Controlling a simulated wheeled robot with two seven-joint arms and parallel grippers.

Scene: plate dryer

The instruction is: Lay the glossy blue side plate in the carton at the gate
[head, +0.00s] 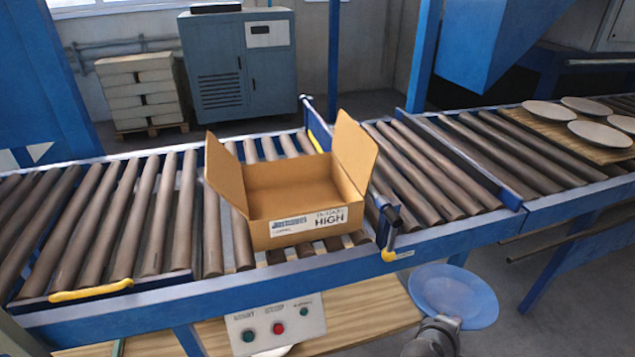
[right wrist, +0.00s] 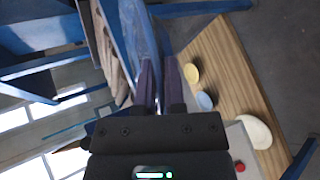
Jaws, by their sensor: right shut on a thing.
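The glossy blue side plate (head: 455,292) is at the lower right in the head view, in front of the conveyor and lower than its blue rail. My right gripper (head: 443,323) is shut on its near edge. In the right wrist view the plate (right wrist: 141,35) shows nearly edge-on between the dark fingers (right wrist: 160,85). The open carton (head: 290,228) stands upright on the rollers with side flaps raised. It looks empty, though its floor is partly hidden. The blue gate (head: 386,228) is just right of the carton. My left gripper is out of view.
A wooden board (right wrist: 230,70) under the conveyor holds a yellow dish (right wrist: 191,74), a small blue dish (right wrist: 204,101) and a white plate (right wrist: 255,132). A control panel (head: 276,325) hangs off the front rail. Several pale plates (head: 600,133) lie far right. Rollers left of the carton are clear.

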